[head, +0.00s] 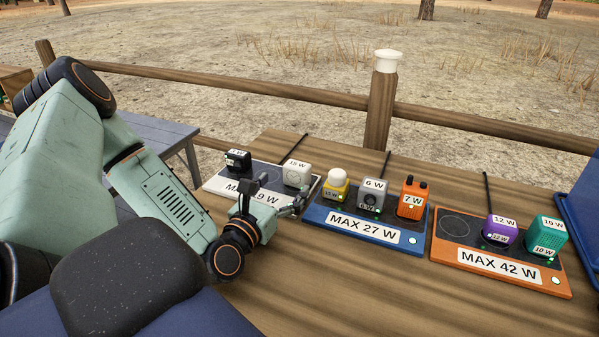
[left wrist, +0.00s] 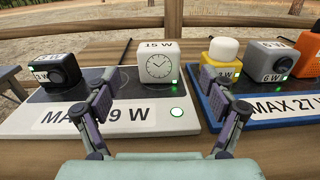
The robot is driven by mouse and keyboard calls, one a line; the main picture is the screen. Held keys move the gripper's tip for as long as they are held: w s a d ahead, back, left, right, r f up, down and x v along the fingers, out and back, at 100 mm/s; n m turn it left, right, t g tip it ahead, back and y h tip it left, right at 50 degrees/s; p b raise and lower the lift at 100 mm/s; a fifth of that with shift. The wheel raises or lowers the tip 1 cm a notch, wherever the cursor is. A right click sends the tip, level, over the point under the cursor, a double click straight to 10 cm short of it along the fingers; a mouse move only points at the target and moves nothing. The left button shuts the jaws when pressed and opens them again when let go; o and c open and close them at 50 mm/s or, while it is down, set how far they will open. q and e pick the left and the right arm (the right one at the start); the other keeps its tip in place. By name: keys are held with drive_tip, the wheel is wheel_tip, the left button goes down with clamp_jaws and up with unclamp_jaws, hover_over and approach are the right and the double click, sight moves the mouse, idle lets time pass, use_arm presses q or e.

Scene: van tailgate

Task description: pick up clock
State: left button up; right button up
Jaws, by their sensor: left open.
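The clock (left wrist: 158,64) is a white cube with a round dial and a "15 W" label on top. It stands at the right back of the white charging pad (left wrist: 30,118), and in the head view the clock (head: 297,175) shows just past my gripper. My left gripper (head: 272,195) is open, its two fingers spread over the front of the white pad. In the left wrist view the fingers (left wrist: 168,108) are apart with nothing between them, and the clock is beyond them, roughly centred. My right gripper is not in view.
A black device (left wrist: 57,72) stands left of the clock. The blue pad (head: 330,216) to the right carries a yellow lamp (head: 336,185), a grey device (head: 372,194) and an orange radio (head: 412,197). The orange pad (head: 447,246) holds a purple and a teal device. Bare table lies in front.

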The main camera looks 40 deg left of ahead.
sight(294, 171)
use_arm(q)
drive_tip(key=shift+w, duration=0.5)
drive_tip(key=x, duration=0.2)
drive_tip(key=b+x, duration=0.1)
drive_tip(key=x, duration=0.2)
drive_tip(key=shift+w+a+r+b, duration=0.25)
drive_tip(key=shift+w+b, duration=0.05)
drive_tip(key=shift+w, duration=0.05)
drive_tip(key=shift+w+a, duration=0.15)
drive_tip(key=shift+c, duration=0.3)
drive_tip(key=c, duration=1.3)
drive_tip(key=shift+o, duration=0.2)
